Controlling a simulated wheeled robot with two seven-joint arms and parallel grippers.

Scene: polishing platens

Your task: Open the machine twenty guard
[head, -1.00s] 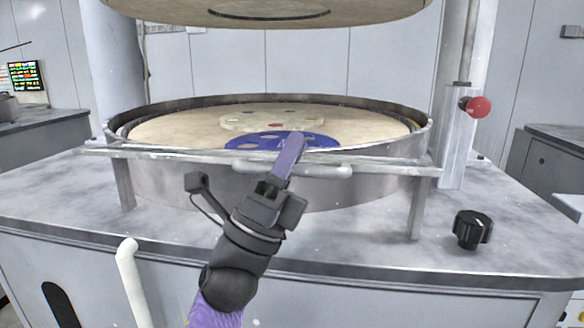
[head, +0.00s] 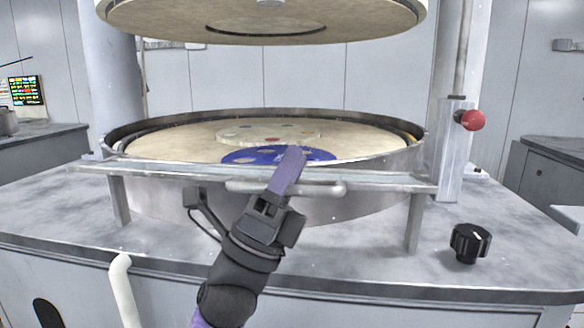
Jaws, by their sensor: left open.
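The guard (head: 390,181) is a grey metal rail across the front of the round polishing machine, carried on two short legs. A pale horizontal handle (head: 325,189) is fixed to its front. My left gripper (head: 289,168) reaches up from below, its purple finger overlapping the handle's middle in the picture. Whether it touches the handle cannot be told. The gripper is open, with only one finger plainly visible. The lower platen (head: 180,142) lies behind the guard, bearing a blue carrier disc (head: 235,155) and a pale carrier disc (head: 300,134). My right gripper is not in view.
The upper platen (head: 160,18) hangs above the lower one with a gap between. A red knob (head: 473,120) is on the right post. A black dial (head: 469,243) sits on the grey worktop (head: 350,245). A pale curved pipe (head: 124,290) stands at front left.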

